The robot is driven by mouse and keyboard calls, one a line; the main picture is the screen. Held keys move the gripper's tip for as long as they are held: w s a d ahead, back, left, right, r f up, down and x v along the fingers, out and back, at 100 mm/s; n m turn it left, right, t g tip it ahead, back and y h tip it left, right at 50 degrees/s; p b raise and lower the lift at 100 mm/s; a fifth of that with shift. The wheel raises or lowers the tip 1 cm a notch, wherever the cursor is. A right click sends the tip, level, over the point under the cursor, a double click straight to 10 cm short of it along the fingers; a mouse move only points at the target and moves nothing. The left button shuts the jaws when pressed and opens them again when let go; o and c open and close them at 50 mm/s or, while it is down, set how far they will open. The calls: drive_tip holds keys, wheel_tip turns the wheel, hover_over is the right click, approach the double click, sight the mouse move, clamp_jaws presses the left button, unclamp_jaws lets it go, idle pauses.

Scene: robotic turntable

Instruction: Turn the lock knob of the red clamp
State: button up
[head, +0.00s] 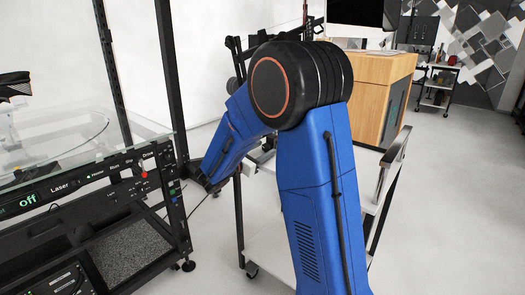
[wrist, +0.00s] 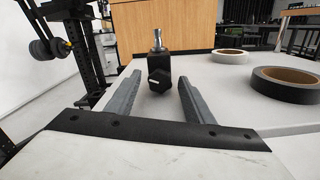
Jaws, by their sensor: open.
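My gripper (wrist: 159,80) is open in the wrist view, its two grey fingers apart with nothing between their pads. Beyond and between the fingertips, a black block with a dark faceted knob (wrist: 159,80) and a silver post on top stands on a pale surface. I cannot tell whether the fingers touch it; it looks a little beyond them. I see no clearly red clamp in either view. A small red piece (head: 144,175) shows on the front of the turntable rig in the head view. In the head view my gripper is hidden behind my blue arm.
A white tape roll (wrist: 230,57) and a black tape roll (wrist: 287,84) lie right of the post on the pale top. A wooden cabinet (head: 372,88) stands behind. The turntable rig with its glass disc (head: 60,135) fills the left. Open floor lies at right.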

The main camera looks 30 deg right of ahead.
drive_tip(key=c, duration=1.1)
drive_tip(key=shift+o, duration=0.2)
drive_tip(key=shift+n, duration=1.5)
drive_tip(key=o, duration=1.1)
drive_tip(key=shift+c, duration=0.2)
drive_tip(key=shift+a, duration=0.1)
drive_tip(key=v, duration=1.7)
drive_tip(key=shift+s, duration=0.1)
